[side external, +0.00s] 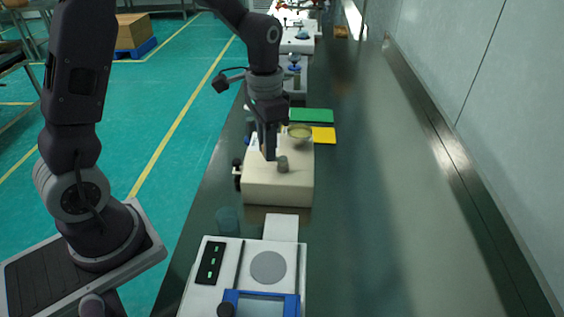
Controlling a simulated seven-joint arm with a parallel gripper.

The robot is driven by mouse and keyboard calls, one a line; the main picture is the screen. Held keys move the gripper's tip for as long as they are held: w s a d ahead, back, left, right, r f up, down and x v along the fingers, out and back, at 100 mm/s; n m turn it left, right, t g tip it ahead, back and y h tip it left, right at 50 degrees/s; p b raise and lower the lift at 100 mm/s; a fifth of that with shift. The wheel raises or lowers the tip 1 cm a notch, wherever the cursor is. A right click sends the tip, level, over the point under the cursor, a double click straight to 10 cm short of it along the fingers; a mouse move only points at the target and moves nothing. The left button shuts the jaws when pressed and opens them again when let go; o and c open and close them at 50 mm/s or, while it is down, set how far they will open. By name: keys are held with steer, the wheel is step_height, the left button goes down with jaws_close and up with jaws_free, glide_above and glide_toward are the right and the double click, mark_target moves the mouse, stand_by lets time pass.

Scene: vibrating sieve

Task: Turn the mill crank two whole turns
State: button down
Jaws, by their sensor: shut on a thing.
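A cream box-shaped machine (278,187), which I take for the mill, stands on the bench in mid-picture. A short grey-brown cylinder (283,164) stands on its top, and dark knobs (237,176) stick out on its left side. My gripper (269,156) points down over the upper left part of the machine. It is shut on what seems to be the mill crank, just left of the cylinder. The fingers hide most of the crank, so its angle cannot be told.
A round bowl (299,131) sits behind the gripper, near green (312,115) and yellow (323,135) pads. A white device with a grey disc (268,268) and a dark cup (228,221) stand in front. The bench's right side (390,210) is clear up to the wall.

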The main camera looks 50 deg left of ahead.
steer(key=shift+w, duration=0.1)
steer(key=shift+w+a, duration=0.5)
steer(key=shift+w, duration=0.1)
steer(key=shift+w+a+f, duration=0.1)
steer(key=shift+w, duration=0.7)
steer(key=shift+w, duration=0.1)
steer(key=shift+w+d, duration=0.3)
steer(key=shift+w, duration=0.4)
steer(key=shift+d, duration=0.15)
